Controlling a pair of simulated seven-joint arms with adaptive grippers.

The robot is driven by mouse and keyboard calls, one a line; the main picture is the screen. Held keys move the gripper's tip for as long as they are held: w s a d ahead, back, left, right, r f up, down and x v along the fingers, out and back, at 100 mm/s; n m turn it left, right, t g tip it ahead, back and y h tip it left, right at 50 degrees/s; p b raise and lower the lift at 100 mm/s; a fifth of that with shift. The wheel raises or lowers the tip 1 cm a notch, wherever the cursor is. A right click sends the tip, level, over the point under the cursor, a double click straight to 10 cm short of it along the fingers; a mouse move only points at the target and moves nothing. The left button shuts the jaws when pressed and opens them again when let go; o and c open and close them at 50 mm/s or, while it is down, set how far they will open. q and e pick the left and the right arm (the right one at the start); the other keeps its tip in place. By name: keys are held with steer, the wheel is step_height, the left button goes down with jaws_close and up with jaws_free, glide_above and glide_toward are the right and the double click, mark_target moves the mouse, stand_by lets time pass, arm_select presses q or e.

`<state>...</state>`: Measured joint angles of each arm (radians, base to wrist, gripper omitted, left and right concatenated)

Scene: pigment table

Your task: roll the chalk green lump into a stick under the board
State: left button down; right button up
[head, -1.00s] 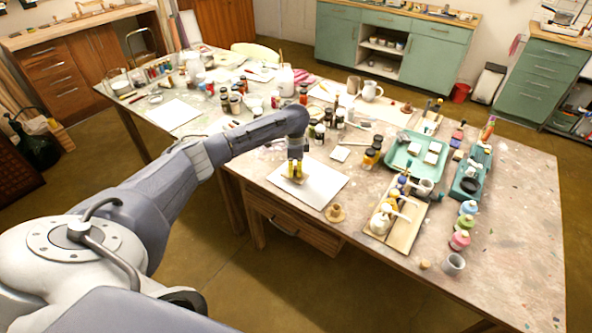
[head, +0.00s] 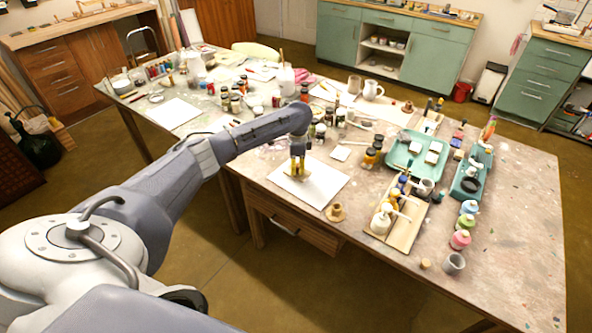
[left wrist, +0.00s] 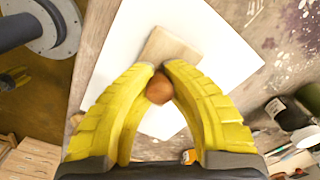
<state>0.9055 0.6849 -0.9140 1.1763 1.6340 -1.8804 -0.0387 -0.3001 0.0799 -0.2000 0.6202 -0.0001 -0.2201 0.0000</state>
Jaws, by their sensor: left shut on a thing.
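My left gripper (head: 298,168) is low over a white sheet (head: 322,186) at the table's near left edge. In the left wrist view its yellow fingers (left wrist: 159,80) are shut on the round brown knob (left wrist: 159,91) of a small wooden board (left wrist: 168,46). The board is over the white sheet, which also shows in the left wrist view (left wrist: 222,62). I cannot tell whether the board touches it. The chalk green lump is not visible; the board or fingers may hide it. My right gripper is not in view.
A small wooden knobbed piece (head: 336,213) stands near the table's front edge. To the right are a wooden tray (head: 405,232) with tools and a green tray (head: 403,164). Dark jars (head: 371,157) stand behind. The sheet's right part is clear.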

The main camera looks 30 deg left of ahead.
arm_select(q)
steer(key=shift+w, duration=0.5)
steer(key=shift+w, duration=0.1)
steer(key=shift+w, duration=0.55)
steer(key=shift+w+f, duration=0.15)
steer(key=shift+w, duration=0.45)
steer(key=shift+s, duration=0.2)
steer(key=shift+s, duration=0.5)
steer(key=shift+s, duration=0.1)
steer(key=shift+s, duration=0.6)
